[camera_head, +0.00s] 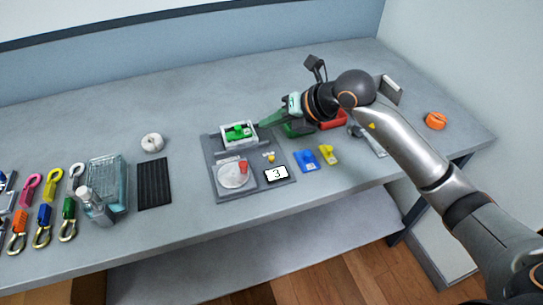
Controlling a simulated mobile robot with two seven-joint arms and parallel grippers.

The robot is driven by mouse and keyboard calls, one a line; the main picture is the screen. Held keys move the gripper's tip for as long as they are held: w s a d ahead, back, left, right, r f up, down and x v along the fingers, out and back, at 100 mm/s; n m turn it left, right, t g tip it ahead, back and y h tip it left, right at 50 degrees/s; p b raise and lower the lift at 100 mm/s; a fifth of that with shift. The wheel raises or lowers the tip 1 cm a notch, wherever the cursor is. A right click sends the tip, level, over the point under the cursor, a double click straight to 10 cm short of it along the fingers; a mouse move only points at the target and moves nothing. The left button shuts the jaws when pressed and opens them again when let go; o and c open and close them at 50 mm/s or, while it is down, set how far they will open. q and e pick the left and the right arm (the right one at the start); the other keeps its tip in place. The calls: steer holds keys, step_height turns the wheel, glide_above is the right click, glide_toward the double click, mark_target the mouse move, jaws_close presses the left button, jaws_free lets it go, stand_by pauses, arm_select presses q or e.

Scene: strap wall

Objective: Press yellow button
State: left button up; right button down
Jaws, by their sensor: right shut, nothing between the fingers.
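A small yellow button (270,157) shows on the grey board (217,165) in the middle of the table, to the right of a round pale dish (233,177) with a red piece (243,167) on it. My right gripper (262,124) is shut and empty. Its tips are just right of a white box (226,143) with a green piece (239,131) in it, at the back of the board. The tips are behind the yellow button and apart from it in the picture. I cannot tell whether they touch the white box. My left gripper is not in view.
A display reading 3 (277,174) lies in front of the button. Blue (306,160) and yellow (328,154) blocks lie to the right. A red tray (333,120) is partly behind my right arm.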

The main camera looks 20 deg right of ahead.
mark_target(271, 158)
steer(key=shift+w+d+f+h, duration=0.15)
steer(key=shift+d+h, duration=0.15)
steer(key=shift+d, duration=0.3)
